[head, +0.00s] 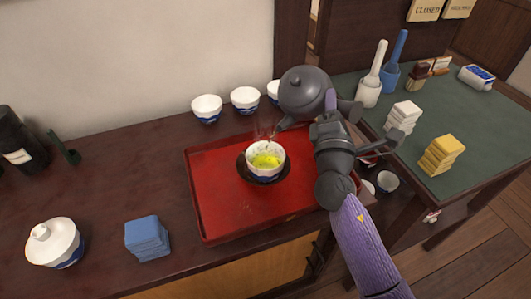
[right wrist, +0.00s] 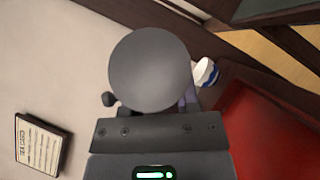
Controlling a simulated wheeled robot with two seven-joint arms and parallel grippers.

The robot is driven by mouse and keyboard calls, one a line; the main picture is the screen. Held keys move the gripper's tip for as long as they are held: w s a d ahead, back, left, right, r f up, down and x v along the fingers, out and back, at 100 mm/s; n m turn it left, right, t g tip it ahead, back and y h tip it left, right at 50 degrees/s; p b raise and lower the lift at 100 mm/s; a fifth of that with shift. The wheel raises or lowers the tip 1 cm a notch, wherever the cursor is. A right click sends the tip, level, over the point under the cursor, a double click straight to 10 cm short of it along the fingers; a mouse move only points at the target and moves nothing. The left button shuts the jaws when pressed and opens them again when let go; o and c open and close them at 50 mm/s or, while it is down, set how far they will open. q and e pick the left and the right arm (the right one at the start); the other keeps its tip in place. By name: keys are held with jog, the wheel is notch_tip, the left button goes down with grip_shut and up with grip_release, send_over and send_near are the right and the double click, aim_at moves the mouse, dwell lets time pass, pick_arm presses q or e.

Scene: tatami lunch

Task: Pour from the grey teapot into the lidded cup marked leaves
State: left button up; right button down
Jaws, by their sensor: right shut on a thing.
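The grey teapot (head: 305,92) is held up above the back right of the red tray, tilted with its spout toward an open cup. My right gripper (head: 329,112) is shut on it; the fingertips are mostly hidden. In the right wrist view the teapot (right wrist: 150,70) fills the middle. The open white cup (head: 252,160) holds yellow-green liquid and stands on a dark saucer (head: 284,169), with faint steam above. A lidded white cup with a blue base (head: 55,243) stands at the far left. No leaf mark is readable on either cup. My left gripper is out of view.
The red tray (head: 215,210) lies on the dark counter. White cups (head: 206,108) line the wall behind. Blue folded cloths (head: 147,237) lie front left; a dark bottle (head: 18,140) stands far left. The green table (head: 385,130) at right holds cloths and utensils.

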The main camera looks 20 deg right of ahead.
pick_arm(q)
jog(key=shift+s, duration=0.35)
pick_arm(e)
jog(key=shift+r, duration=0.1)
pick_arm(q)
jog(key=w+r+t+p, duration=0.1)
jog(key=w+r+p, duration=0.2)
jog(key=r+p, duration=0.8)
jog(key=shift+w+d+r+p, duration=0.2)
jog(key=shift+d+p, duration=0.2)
jog(key=shift+p, duration=0.05)
pick_arm(e)
jog(key=shift+w+d+f+m+g+y, duration=0.55)
jog(key=shift+d+f+m+g, duration=0.1)
jog(key=shift+d+f+g, duration=0.35)
jog(key=shift+w+d+f+m+g+y, duration=0.5)
jog(key=shift+d+f+m+g, duration=0.2)
jog(key=shift+d+f+g, duration=0.3)
jog(key=shift+w+d+f+m+g+y, duration=0.6)
jog(key=shift+d+f+g, duration=0.25)
jog(key=shift+f+g, duration=0.2)
jog(key=shift+s, duration=0.1)
